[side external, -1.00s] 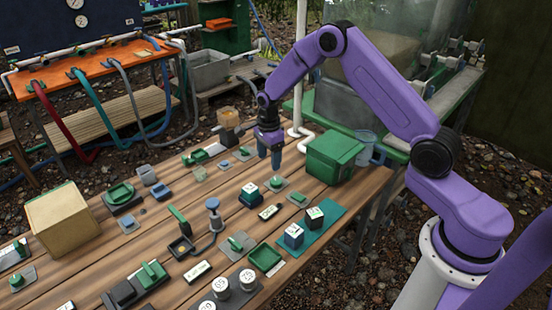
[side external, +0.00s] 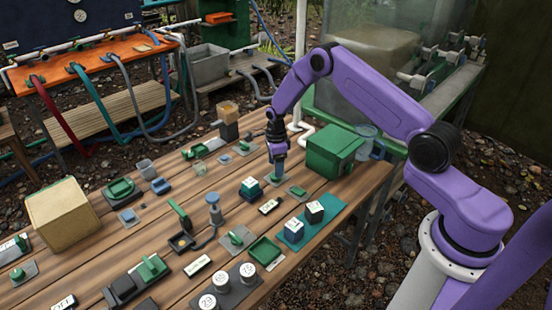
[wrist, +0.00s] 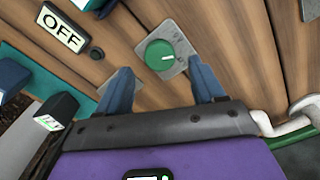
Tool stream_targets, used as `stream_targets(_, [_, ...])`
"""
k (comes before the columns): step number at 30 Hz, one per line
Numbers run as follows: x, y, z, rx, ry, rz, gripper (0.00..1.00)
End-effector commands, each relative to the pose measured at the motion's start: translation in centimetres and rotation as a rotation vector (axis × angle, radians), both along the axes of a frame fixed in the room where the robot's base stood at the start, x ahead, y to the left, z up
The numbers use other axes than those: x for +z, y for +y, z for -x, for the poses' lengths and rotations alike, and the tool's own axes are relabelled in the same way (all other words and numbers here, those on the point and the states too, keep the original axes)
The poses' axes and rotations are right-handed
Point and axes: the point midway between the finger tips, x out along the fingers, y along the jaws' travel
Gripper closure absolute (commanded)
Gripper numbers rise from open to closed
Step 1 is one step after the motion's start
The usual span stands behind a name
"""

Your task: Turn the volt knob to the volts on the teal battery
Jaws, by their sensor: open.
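My gripper (side external: 277,170) is open and points down over the right part of the bench. In the wrist view, a round green knob (wrist: 160,55) with a pale mark sits on a grey plate with small markings. It lies between and beyond the spread fingertips (wrist: 164,82); contact is not visible. In the side view, a dark teal block (side external: 250,190) with a white top stands left of my gripper. Its digits are too small to read. A blue block (side external: 293,231) and a black block (side external: 314,211) stand on a teal mat (side external: 322,224).
A green box (side external: 335,152) stands close to the right of my gripper. An OFF label (wrist: 62,28) lies near the knob plate. White pipe (wrist: 290,122) shows at right in the wrist view. Several other knobs and switches cover the bench, and a tan block (side external: 62,217) stands at left.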

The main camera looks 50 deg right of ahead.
Motion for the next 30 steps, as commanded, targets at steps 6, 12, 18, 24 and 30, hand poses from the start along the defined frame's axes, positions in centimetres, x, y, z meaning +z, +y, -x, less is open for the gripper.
stream_targets(6, [-2.0,0.0,0.0,0.0,0.001,0.0,0.32])
stream_targets(12, [-3.3,0.0,0.0,0.001,0.001,0.0,0.32])
stream_targets(18, [-4.1,0.0,0.0,0.0,0.001,0.0,0.32])
stream_targets(24, [-4.2,0.0,0.0,0.0,0.0,0.0,0.32])
stream_targets(30, [-4.2,0.0,0.0,0.0,0.0,0.0,0.48])
